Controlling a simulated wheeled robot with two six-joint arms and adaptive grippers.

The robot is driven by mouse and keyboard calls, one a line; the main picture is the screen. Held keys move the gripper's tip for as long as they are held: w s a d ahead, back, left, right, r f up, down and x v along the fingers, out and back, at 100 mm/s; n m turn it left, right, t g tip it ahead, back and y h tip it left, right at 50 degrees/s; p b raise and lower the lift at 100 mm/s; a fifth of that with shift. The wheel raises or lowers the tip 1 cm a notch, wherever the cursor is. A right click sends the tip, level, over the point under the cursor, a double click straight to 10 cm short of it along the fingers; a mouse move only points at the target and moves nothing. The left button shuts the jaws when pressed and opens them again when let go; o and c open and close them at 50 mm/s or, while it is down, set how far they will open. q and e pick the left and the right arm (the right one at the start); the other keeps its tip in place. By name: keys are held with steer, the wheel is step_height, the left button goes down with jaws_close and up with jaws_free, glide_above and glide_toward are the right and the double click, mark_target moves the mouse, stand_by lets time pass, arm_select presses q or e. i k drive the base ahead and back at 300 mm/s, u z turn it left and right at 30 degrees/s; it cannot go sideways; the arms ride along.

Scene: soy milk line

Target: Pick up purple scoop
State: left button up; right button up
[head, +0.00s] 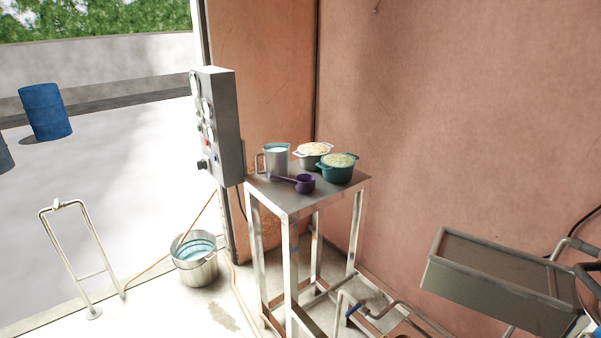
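The purple scoop (305,184) lies on top of a small metal table (293,203), near its front edge. Its handle points to the left, toward the foot of a metal jug (276,161). A teal pot (337,173) with pale grainy contents stands just to the right of the scoop. A grey pot (312,161) with pale contents stands behind it. Neither of my grippers shows in the head view.
A grey control box (222,125) stands left of the table. A metal bucket (195,262) with bluish liquid and a bent pipe stand (78,258) are on the floor at left. A metal trough (495,280) and pipes are at right. A blue barrel (45,111) stands outside.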

mark_target(291, 181)
steer(key=z, duration=0.2)
steer(key=i, duration=0.75)
steer(key=u, duration=0.8)
steer(key=i, duration=0.7)
steer(key=u, duration=0.7)
